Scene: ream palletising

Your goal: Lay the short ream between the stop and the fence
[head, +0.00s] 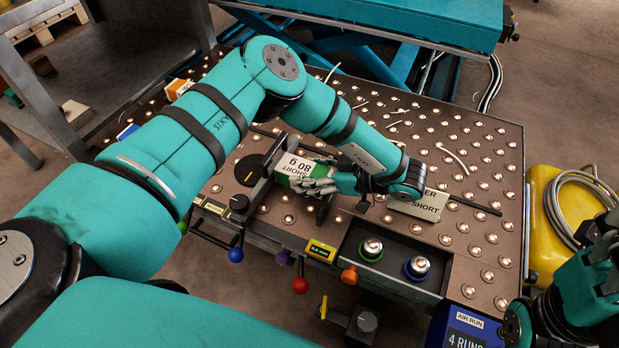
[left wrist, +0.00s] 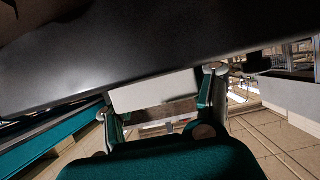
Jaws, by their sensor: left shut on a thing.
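The short ream (head: 297,167), white and green with "80 g SHORT" on its end, is in my left gripper (head: 322,182) over the ball table. In the left wrist view a pale block face (left wrist: 155,91) sits between the fingers of my left gripper (left wrist: 162,108). A dark upright bar with a knob (head: 262,172), which looks like the stop, stands just left of the ream; I cannot tell if they touch. A long dark rail (head: 474,205), perhaps the fence, runs behind, partly hidden by my arm. My right gripper (head: 606,250) is at the right edge, partly cut off.
The ball table (head: 455,135) has loose pale strips at the back. A front tray (head: 395,258) holds two ball units. A yellow case (head: 560,210) with a coiled hose stands at right.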

